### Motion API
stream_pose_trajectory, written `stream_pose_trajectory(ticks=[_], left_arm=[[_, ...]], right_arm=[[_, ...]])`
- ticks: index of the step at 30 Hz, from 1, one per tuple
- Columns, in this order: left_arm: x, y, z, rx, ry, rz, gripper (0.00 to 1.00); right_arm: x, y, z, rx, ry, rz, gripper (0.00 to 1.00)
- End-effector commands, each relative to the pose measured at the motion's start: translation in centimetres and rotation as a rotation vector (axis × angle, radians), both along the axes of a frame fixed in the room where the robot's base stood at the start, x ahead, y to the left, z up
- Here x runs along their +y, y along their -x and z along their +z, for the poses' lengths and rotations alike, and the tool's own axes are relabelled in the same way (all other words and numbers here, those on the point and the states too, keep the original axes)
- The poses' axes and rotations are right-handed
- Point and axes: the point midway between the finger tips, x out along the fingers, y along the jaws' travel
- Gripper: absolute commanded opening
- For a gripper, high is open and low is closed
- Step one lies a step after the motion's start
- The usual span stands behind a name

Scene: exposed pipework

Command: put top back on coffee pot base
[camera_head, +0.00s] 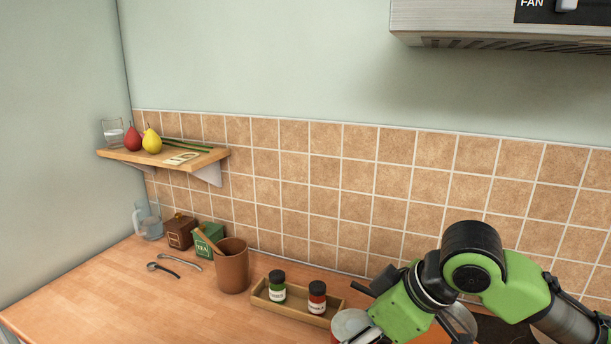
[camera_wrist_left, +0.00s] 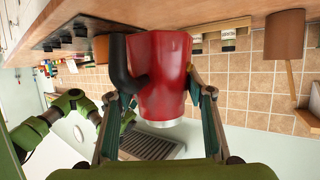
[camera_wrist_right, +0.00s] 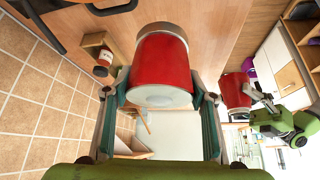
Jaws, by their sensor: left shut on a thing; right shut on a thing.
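The red coffee pot top (camera_wrist_left: 168,75), with a black handle (camera_wrist_left: 122,68) and a silver rim, is between the fingers of my left gripper (camera_wrist_left: 160,90), which is shut on it. It also shows at the right of the right wrist view (camera_wrist_right: 236,92), apart from the other red part. The red coffee pot base (camera_wrist_right: 162,65), with a silver band at its far end, is held between the fingers of my right gripper (camera_wrist_right: 160,90). In the head view the base (camera_head: 350,325) shows partly at the bottom edge, beside my right arm. My left gripper is outside the head view.
A wooden tray (camera_head: 330,316) holds a green-labelled jar (camera_head: 277,287) and a red-labelled jar (camera_head: 317,297). A brown utensil pot (camera_head: 232,268) stands left of it. Tins, a glass jug (camera_head: 150,222) and two spoons are further left. The counter's front left is clear.

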Motion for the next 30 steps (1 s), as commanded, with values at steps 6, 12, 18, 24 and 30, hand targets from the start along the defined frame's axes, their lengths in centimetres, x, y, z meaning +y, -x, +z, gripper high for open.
stream_pose_trajectory(ticks=[6, 12, 18, 24, 30], left_arm=[[0.0, 0.0, 0.1, -0.002, 0.001, 0.000, 0.04], [0.0, 0.0, 0.1, -0.002, 0.002, 0.000, 0.04], [0.0, 0.0, 0.1, -0.002, 0.002, 0.000, 0.04], [0.0, 0.0, 0.1, -0.002, 0.002, 0.000, 0.04], [0.0, 0.0, 0.1, -0.002, 0.002, 0.000, 0.04]], right_arm=[[-4.0, -1.0, 2.2, -0.010, 0.002, -0.329, 0.26], [-7.8, -1.8, 4.5, -0.009, 0.000, -0.659, 0.26], [-10.3, -2.0, 5.9, -0.003, -0.001, -0.872, 0.26], [-11.0, -2.0, 6.3, 0.000, -0.001, -0.930, 0.26], [-11.0, -2.0, 6.2, 0.001, -0.001, -0.928, 0.26]])
